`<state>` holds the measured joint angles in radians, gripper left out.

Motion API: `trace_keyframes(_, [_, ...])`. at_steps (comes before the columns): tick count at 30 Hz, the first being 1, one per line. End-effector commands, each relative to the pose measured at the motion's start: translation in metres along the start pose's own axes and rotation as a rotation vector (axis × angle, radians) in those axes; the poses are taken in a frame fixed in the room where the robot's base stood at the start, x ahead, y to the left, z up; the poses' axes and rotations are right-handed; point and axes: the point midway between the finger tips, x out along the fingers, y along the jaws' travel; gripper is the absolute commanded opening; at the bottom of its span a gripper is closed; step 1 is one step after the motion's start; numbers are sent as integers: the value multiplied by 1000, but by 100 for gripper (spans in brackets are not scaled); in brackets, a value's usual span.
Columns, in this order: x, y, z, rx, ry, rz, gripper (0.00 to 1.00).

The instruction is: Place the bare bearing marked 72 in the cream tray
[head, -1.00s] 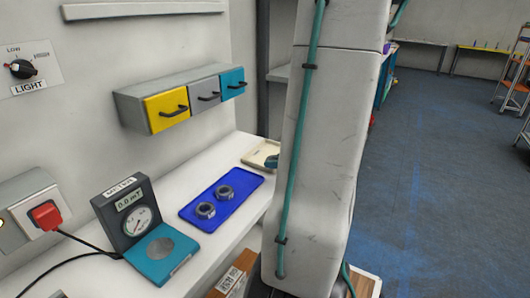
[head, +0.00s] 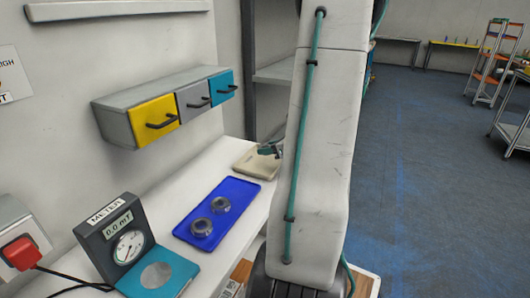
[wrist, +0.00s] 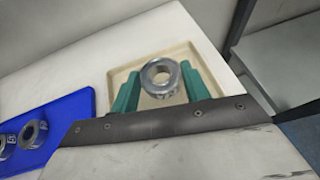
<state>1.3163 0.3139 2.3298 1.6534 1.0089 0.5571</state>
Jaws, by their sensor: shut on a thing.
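In the wrist view a grey metal bearing (wrist: 148,75) is held between the teal fingers of my gripper (wrist: 160,86). Its mark is too small to read. The cream tray (wrist: 180,50) lies under and around the held bearing in that view; whether the bearing touches the tray floor I cannot tell. In the head view the cream tray (head: 249,165) is at the far end of the white bench, with my gripper (head: 270,150) at its right side, partly hidden by my arm. Two other bearings (head: 201,227) (head: 221,205) sit on the blue tray (head: 240,187).
A meter (head: 118,232) with a teal plate stands at the near end of the bench. Drawers (head: 160,120) hang on the wall above. A red plug (head: 20,252) and its cable are at the left. A grey shelf (wrist: 270,60) is right of the bench.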

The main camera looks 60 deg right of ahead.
Motion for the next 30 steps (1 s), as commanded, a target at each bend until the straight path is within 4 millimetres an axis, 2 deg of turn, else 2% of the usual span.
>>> trace_keyframes(5, [9,-14,2,-1,0,4,16])
trace_keyframes(8, [12,-15,-1,-1,1,7,16])
trace_keyframes(15, [22,-18,-29,3,0,1,16])
trace_keyframes(26, [23,-20,-34,3,0,-3,16])
trace_keyframes(27, [23,-20,-34,3,0,-3,49])
trace_keyframes(29, [23,-20,-34,2,0,-3,65])
trace_keyframes(30, [23,-21,-34,2,0,-4,68])
